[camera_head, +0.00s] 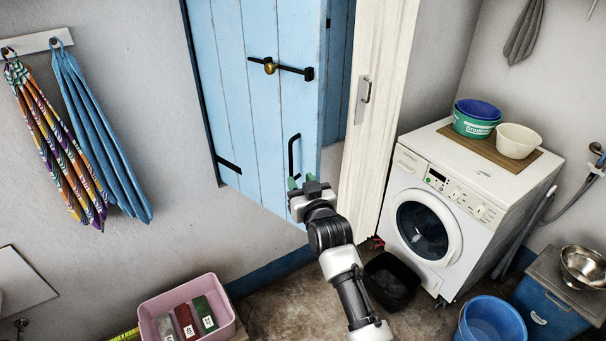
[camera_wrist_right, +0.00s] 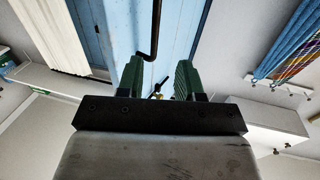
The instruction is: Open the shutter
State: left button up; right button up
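The light blue plank shutter (camera_head: 262,110) hangs upright on the back wall. It has a black latch bar with a brass knob (camera_head: 270,66) and a black pull handle (camera_head: 292,152) low near its right edge. That edge stands apart from a darker blue surface behind it; how far is unclear. My right gripper (camera_head: 301,181) is at the handle's lower end. In the right wrist view its green fingers (camera_wrist_right: 158,68) are apart with nothing clasped, and the bent handle (camera_wrist_right: 154,30) lies just beyond the tips. I cannot tell whether they touch. My left gripper is out of view.
A cream door panel (camera_head: 376,110) with a metal handle stands right of the shutter. Beyond it is a washing machine (camera_head: 465,200) with basins on top. A pink crate (camera_head: 222,325), a black tub (camera_head: 391,281) and a blue bucket (camera_head: 490,318) are on the lower side.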

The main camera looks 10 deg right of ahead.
jog(key=shift+s+d, duration=0.1)
jog(key=shift+s, duration=0.35)
